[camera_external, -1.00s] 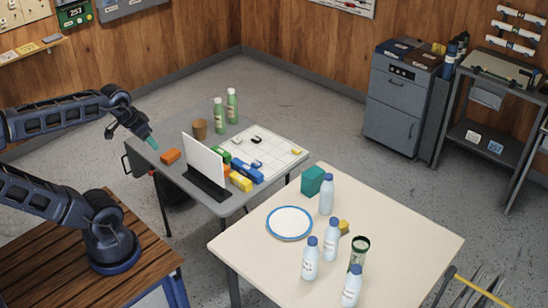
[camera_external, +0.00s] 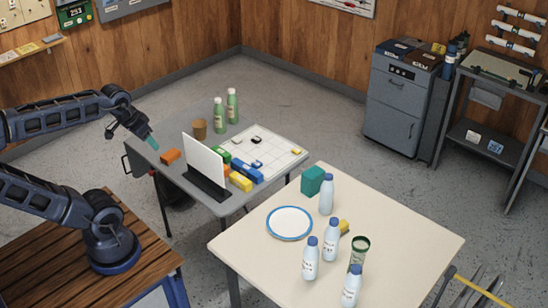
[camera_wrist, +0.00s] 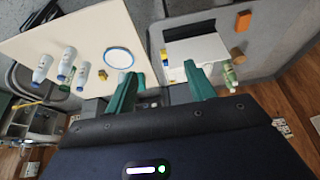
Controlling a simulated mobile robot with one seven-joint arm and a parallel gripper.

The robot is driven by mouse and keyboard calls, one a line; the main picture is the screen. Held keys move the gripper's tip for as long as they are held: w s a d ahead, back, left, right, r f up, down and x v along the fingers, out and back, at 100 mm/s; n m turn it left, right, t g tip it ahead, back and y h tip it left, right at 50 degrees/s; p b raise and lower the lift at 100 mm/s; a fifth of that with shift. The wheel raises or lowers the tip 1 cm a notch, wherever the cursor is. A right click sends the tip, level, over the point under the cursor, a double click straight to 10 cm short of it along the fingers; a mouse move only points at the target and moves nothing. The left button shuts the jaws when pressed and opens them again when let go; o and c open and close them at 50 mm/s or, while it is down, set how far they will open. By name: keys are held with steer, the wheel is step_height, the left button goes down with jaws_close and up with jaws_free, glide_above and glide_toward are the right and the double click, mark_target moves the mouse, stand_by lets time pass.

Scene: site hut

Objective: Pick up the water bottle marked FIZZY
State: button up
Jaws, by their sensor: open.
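Several clear water bottles with blue caps stand upright on the cream table (camera_external: 250,247). Some labels show dark marks too small to read, so I cannot tell which says FIZZY. Bottles also show at the left of the wrist view (camera_wrist: 66,62). My gripper (camera_external: 152,142) is open and empty, over the far-left part of the grey table, well away from the bottles; its teal fingers show in the wrist view (camera_wrist: 162,75).
The cream table also holds a teal box (camera_external: 313,181), a blue-rimmed plate (camera_external: 289,223), a yellow block (camera_external: 344,227) and a green-rimmed glass (camera_external: 358,254).

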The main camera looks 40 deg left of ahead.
steer(key=o, duration=0.4)
steer(key=w+d+n+g+h, duration=0.1)
steer(key=w+d+n, duration=0.25)
steer(key=w, duration=0.65)
steer(key=w+d+r+n+g+h, duration=0.1)
steer(key=w+d+n, duration=0.25)
steer(key=w, duration=0.65)
steer(key=w+d+n+g+h, duration=0.15)
steer(key=w+d, duration=0.35)
steer(key=w, duration=0.6)
steer(key=n, duration=1)
glide_above(330, 182)
steer(key=a, duration=0.5)
step_height(330, 182, down, 22)
steer(key=shift+g+h, duration=0.45)
steer(key=shift+w+x, duration=0.2)
steer(key=shift+x, duration=2.6)
steer(key=shift+w+x, duration=0.2)
steer(key=shift+x, duration=2.6)
